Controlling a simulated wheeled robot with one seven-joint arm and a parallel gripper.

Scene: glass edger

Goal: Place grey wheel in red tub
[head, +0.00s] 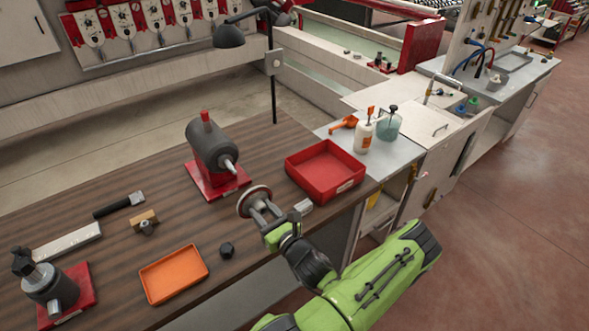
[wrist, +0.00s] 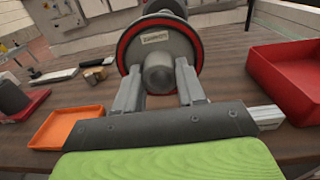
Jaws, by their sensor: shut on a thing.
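The grey wheel (head: 254,201) is a round disc with a reddish rim and a grey hub. It also fills the upper middle of the wrist view (wrist: 160,45). My gripper (head: 268,218) is shut on its hub, one finger on each side, and the wheel's face is toward the wrist camera. The wheel appears to be held above the wooden bench. The red tub (head: 325,170) sits on the bench to the right of the wheel and looks empty. Its near corner shows at the right of the wrist view (wrist: 290,80).
A grey machine (head: 212,150) on a red base stands just behind the wheel. An orange tray (head: 173,273) and a small black knob (head: 227,249) lie to the left. Bottles (head: 362,136) stand beyond the tub. A lamp post (head: 273,85) rises behind.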

